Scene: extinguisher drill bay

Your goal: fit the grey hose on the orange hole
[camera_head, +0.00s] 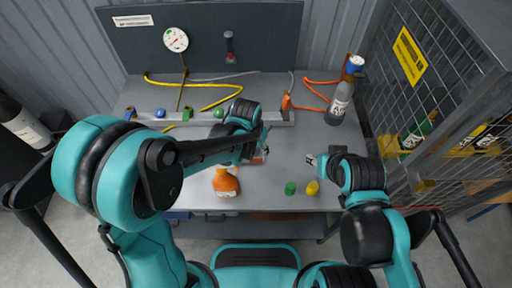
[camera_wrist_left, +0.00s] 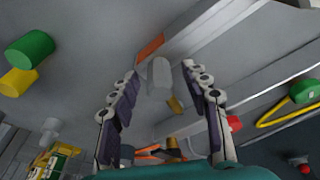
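My left gripper (camera_head: 262,145) is over the middle of the table, in front of the rail. Just beyond is an orange patch (camera_wrist_left: 150,47) on a grey edge; I cannot make out a hole. A grey hose (camera_head: 225,77) runs along the table's back. My right gripper (camera_head: 314,161) is right of the left one, its opening unclear.
A grey rail (camera_head: 145,116) with coloured fittings crosses the table. An orange bottle (camera_head: 226,183), a green cylinder (camera_head: 290,188) and a yellow cylinder (camera_head: 312,188) stand near the front. A grey bottle (camera_head: 340,103) stands at right, beside an orange hose (camera_head: 310,108). A mesh cage (camera_head: 440,85) bounds the right.

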